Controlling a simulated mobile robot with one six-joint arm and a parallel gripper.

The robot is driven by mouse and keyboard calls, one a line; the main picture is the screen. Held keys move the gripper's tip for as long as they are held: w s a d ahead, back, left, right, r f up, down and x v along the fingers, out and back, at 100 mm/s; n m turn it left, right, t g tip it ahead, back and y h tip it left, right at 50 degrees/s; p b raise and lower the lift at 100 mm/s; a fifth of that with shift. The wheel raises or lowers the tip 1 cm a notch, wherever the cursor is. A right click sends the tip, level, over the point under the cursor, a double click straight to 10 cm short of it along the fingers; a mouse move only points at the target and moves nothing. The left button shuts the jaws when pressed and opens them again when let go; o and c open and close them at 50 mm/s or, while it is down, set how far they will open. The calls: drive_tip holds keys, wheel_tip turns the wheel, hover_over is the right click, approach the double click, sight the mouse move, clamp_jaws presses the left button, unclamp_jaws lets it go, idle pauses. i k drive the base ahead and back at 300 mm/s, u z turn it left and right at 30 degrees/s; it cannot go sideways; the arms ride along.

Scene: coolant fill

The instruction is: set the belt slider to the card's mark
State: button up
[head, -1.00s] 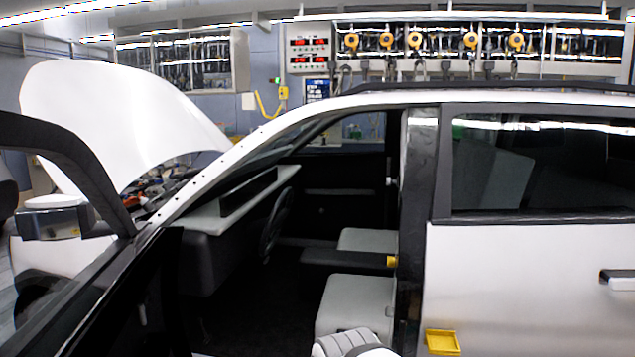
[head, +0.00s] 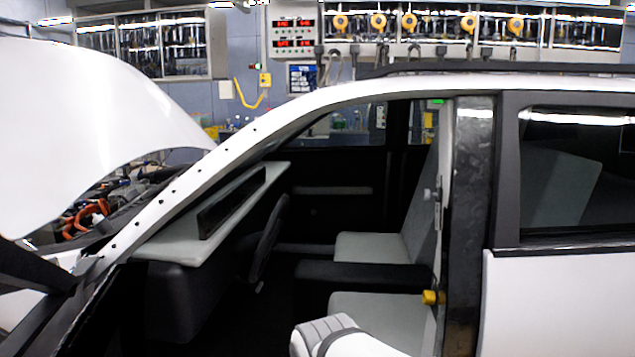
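A narrow light strip with small fittings (head: 438,200) runs up the inner edge of the dark door pillar (head: 471,200); it may carry the belt slider, but it is too small to tell. A small green patch (head: 437,101) shows at its top. A yellow block (head: 432,297) sits low beside the pillar, at the end of the dark armrest. I cannot make out a card or its mark. A white rounded part of my arm shows at the bottom middle, in front of the seats. My gripper's fingers are not in view.
The white car's front door opening faces me, with grey seats (head: 375,247), a steering wheel (head: 265,240) and a dashboard (head: 205,225) inside. The raised hood (head: 90,130) is at left. The closed rear door (head: 560,290) is at right.

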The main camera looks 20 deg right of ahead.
sight(427, 194)
drive_tip(key=z, duration=0.05)
drive_tip(key=i, duration=0.4)
drive_tip(key=z, duration=1.6)
